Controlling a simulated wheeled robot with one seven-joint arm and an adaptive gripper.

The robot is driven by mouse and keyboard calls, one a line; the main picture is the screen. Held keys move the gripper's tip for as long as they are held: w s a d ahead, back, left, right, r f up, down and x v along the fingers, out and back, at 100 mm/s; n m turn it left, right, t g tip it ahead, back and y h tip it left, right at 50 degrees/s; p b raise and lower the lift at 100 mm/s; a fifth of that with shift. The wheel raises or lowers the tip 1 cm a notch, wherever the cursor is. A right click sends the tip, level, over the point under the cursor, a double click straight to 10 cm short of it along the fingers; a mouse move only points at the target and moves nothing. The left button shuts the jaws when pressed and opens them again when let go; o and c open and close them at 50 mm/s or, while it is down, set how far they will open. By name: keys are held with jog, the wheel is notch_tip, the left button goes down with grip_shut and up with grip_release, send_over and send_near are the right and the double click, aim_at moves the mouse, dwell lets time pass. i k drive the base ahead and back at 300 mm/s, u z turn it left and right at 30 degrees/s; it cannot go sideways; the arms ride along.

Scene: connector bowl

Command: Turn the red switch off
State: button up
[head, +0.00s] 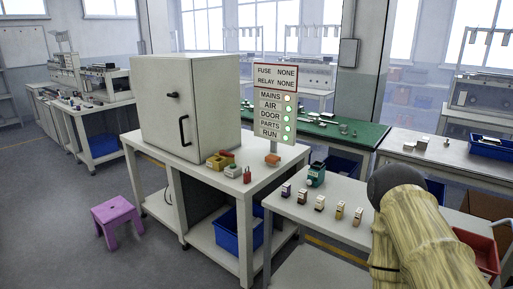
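No thing in the head view shows clearly as the red switch. A small red piece (247,175) stands near the front edge of the white cabinet table (206,178); it is too small to tell whether it is a switch or how it is set. A red item (228,157) sits behind a yellow block (215,162), and an orange-red block (273,160) lies at the foot of the sign panel. My arm, in a straw-coloured cover, fills the lower right. My gripper is not in view.
A grey cabinet (188,108) stands shut on the table. The sign panel (275,104) shows several green lights. Several small connectors (319,203) and a green device (316,174) are on the nearer table (300,216). A purple stool (115,214) stands on the floor at left.

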aim_at(223, 152)
jog(key=u, duration=0.4)
jog(key=i, duration=1)
jog(key=u, duration=0.4)
